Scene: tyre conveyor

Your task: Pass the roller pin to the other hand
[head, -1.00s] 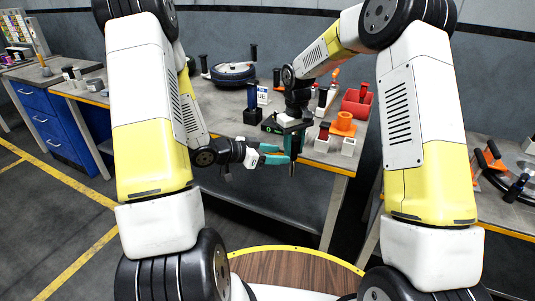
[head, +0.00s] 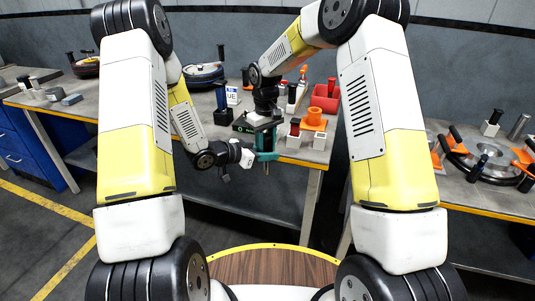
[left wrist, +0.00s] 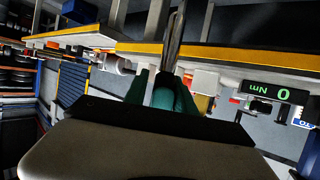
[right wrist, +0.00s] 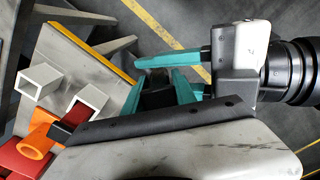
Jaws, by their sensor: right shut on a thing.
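The roller pin shows in the head view as a thin metal end (head: 266,169) below my right gripper (head: 266,152). My right gripper points down and is shut on it. In the left wrist view the shiny pin (left wrist: 175,35) stands between the teal fingers of my left gripper (left wrist: 163,90). My left gripper (head: 252,157) comes in sideways, with its fingers open around the pin; contact is hard to tell. In the right wrist view the left gripper's teal fingers (right wrist: 172,60) reach in from the right. The pin's upper part is hidden by the grippers.
Another bench on the right holds a wheel assembly (head: 490,158). Floor space before the bench is open.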

